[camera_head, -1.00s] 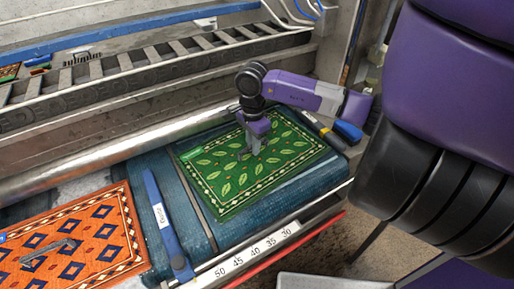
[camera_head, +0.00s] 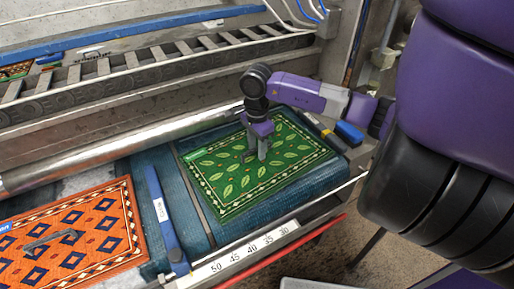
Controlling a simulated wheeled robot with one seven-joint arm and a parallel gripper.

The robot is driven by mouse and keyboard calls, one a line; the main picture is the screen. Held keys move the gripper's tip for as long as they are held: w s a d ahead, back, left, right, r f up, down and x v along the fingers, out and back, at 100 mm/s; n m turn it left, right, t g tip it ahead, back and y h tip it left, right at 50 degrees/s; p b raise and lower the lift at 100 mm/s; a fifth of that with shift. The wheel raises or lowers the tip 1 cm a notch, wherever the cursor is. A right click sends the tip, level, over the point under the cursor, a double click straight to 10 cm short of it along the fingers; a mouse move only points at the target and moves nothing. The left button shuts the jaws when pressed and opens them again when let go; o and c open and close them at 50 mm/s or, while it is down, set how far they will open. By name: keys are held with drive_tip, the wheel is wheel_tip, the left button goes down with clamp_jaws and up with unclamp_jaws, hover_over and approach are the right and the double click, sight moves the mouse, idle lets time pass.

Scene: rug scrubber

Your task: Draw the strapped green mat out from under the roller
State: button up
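The green mat (camera_head: 225,182) with leaf pattern and pale border lies flat on the blue bed, its far edge close to the metal roller (camera_head: 150,150). I cannot tell how much of it is under the roller. My gripper (camera_head: 262,156) points down over the middle of the mat, with its fingertips at or just above the surface. A small grey piece, perhaps the mat's strap, shows beside the fingertips and is mostly hidden by them. The fingers look close together, but whether they hold anything is too small to tell.
An orange mat (camera_head: 85,215) with a grey strap handle (camera_head: 50,240) lies at left. A blue bar (camera_head: 160,215) lies between the mats. A numbered scale (camera_head: 245,250) and a red rail (camera_head: 290,252) run along the front edge. Blue and black items (camera_head: 348,132) sit at the right.

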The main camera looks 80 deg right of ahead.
drive_tip(key=shift+r+b, duration=0.8)
drive_tip(key=shift+r, duration=3.1)
